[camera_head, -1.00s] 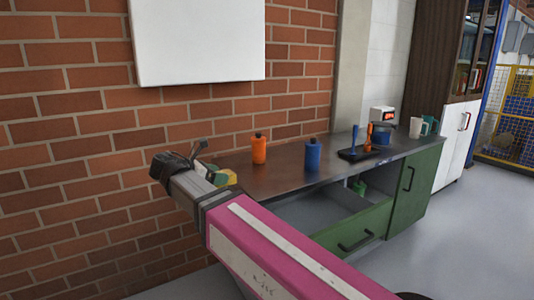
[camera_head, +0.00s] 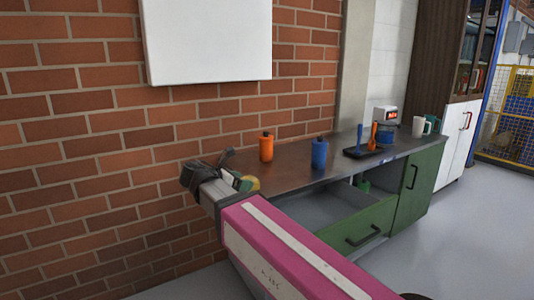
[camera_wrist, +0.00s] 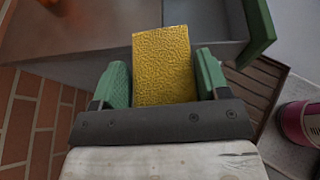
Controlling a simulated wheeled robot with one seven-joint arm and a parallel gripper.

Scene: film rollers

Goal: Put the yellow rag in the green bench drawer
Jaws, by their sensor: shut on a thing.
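The yellow rag (camera_wrist: 163,65) is a textured yellow sheet held between the green finger pads of my gripper (camera_wrist: 163,75), which is shut on it.
On the bench top (camera_head: 290,176) stand an orange bottle (camera_head: 266,148), a blue bottle (camera_head: 319,154), and a black tray (camera_head: 366,153) with blue and orange tools. A green cupboard door (camera_head: 413,190) adjoins the drawer. A brick wall (camera_head: 95,160) is behind my gripper.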

